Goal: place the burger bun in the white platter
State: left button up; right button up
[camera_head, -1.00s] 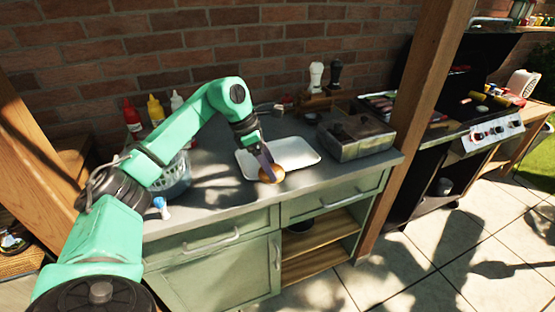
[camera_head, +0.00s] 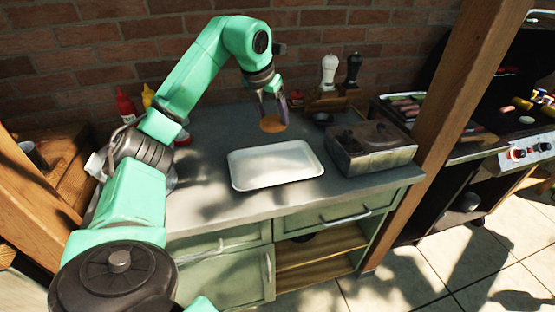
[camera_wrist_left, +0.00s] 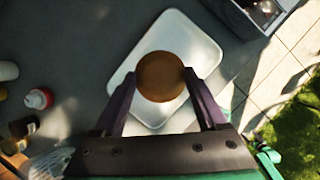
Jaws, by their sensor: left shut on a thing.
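The round brown burger bun (camera_head: 272,124) is held between the fingers of my left gripper (camera_head: 270,104), which is shut on it. In the head view it hangs above the counter, near the far edge of the white platter (camera_head: 290,170). The platter is a shallow rectangular tray with nothing on it. In the left wrist view the bun (camera_wrist_left: 161,76) sits between the two fingertips (camera_wrist_left: 158,80), with the platter (camera_wrist_left: 195,42) below it. My right gripper is not in view.
A grey metal box (camera_head: 370,148) stands right of the platter. Salt and pepper mills (camera_head: 329,72) stand in a wooden rack behind. Red (camera_head: 125,105) and yellow bottles stand at the left by the wall. The counter in front of the box and platter is narrow.

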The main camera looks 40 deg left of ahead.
aim_at(268, 129)
pick_arm(q)
jog(key=f, duration=0.6)
jog(key=shift+s+f, duration=0.15)
jog(key=shift+s, duration=0.25)
jog(key=f, duration=0.8)
jog(key=shift+w+f, duration=0.1)
jog(key=shift+w, duration=0.25)
jog(key=shift+f, duration=0.15)
jog(key=shift+w, duration=0.1)
jog(key=o, duration=1.2)
jog(key=shift+o, duration=0.2)
jog(key=b+v, duration=0.1)
jog(key=v, duration=1.1)
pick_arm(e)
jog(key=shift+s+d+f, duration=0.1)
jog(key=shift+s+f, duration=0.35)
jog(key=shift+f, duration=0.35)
pick_arm(q)
jog(key=shift+w, duration=0.1)
